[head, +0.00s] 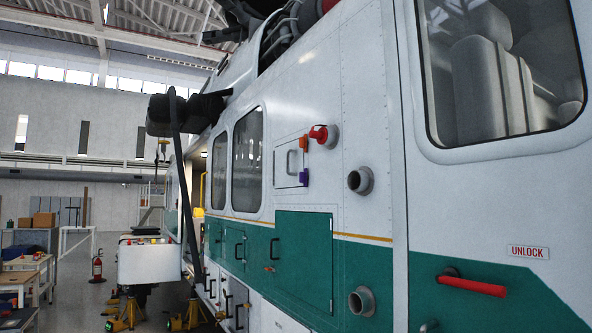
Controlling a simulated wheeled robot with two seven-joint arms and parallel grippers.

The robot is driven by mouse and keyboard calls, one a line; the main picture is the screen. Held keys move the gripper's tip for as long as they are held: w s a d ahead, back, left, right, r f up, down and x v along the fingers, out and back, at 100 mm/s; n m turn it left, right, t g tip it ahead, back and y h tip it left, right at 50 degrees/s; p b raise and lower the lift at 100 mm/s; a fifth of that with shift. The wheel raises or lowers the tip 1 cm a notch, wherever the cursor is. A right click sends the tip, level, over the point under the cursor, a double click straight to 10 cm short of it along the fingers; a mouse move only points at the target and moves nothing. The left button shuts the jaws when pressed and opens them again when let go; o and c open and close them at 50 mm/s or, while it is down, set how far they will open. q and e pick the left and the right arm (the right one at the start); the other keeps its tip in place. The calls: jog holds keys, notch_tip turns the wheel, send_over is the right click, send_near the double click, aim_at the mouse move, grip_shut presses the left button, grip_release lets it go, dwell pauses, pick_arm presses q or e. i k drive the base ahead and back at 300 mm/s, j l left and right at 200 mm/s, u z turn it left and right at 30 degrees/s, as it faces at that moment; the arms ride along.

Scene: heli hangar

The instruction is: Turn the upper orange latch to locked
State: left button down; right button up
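The upper orange latch (304,142) is a small block at the upper right edge of a small white access panel (283,165) on the helicopter's side. It looks small, and I cannot tell which way it is turned. A purple latch (304,177) sits below it at the same edge. The panel lies flush with the hull and has a grey pull handle (291,163).
A red-capped port (322,135) protrudes just right of the orange latch. Two open pipe stubs (361,181) (362,301) stick out farther right. A red door handle (472,286) sits below an UNLOCK label (528,252).

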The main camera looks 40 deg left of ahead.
aim_at(303, 142)
jog(key=u, duration=1.1)
jog(key=i+j+z, duration=0.15)
jog(key=z, duration=0.3)
jog(key=i+j+z, duration=0.25)
jog(key=z, duration=0.25)
